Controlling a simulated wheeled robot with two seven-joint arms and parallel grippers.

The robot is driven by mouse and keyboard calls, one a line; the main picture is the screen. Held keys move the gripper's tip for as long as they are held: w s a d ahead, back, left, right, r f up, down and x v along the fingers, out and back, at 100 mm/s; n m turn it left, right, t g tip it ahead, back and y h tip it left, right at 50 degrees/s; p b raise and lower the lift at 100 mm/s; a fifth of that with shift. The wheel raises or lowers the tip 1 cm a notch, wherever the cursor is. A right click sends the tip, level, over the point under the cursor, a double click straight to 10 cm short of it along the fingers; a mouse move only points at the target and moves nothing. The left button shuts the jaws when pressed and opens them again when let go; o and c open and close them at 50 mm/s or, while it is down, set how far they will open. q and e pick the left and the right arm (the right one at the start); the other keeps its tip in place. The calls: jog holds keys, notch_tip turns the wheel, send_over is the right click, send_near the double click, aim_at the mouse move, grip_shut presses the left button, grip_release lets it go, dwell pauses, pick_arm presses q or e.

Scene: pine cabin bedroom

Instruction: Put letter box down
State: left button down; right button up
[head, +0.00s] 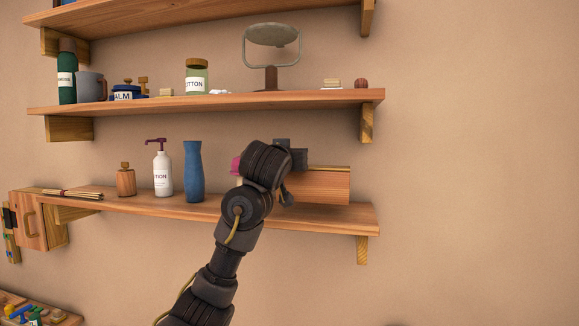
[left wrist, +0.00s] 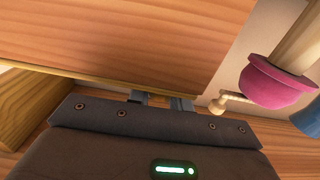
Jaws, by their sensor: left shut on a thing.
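The letter box (head: 322,187) is a light wooden box at the right end of the lower shelf (head: 340,218). Its wooden face also fills the top of the left wrist view (left wrist: 120,35). My left gripper (head: 291,160) is shut on the edge of the box, and my arm hides the box's left part in the head view. The grey fingers show at the box's edge in the left wrist view (left wrist: 152,97). The box is at or just above the shelf board; I cannot tell if it touches. My right gripper is not in view.
Left of the box are a partly hidden pink item (head: 236,165), a blue vase (head: 193,171), a white pump bottle (head: 162,170) and a small wooden bottle (head: 125,180). The middle shelf (head: 300,99) with a mirror (head: 272,42) hangs above.

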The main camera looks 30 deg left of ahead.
pick_arm(q)
notch_tip(320, 180, down, 2)
jog(key=shift+f+p, duration=0.1)
jog(key=shift+p, duration=0.6)
jog(key=shift+a+f, duration=0.2)
jog(key=shift+f, duration=0.2)
jog(key=shift+d+f, duration=0.15)
jog(key=shift+d, duration=0.05)
jog(key=c, duration=1.5)
grip_release()
jog(key=shift+c, duration=0.2)
jog(key=shift+o, duration=1.3)
jog(key=shift+a, duration=0.1)
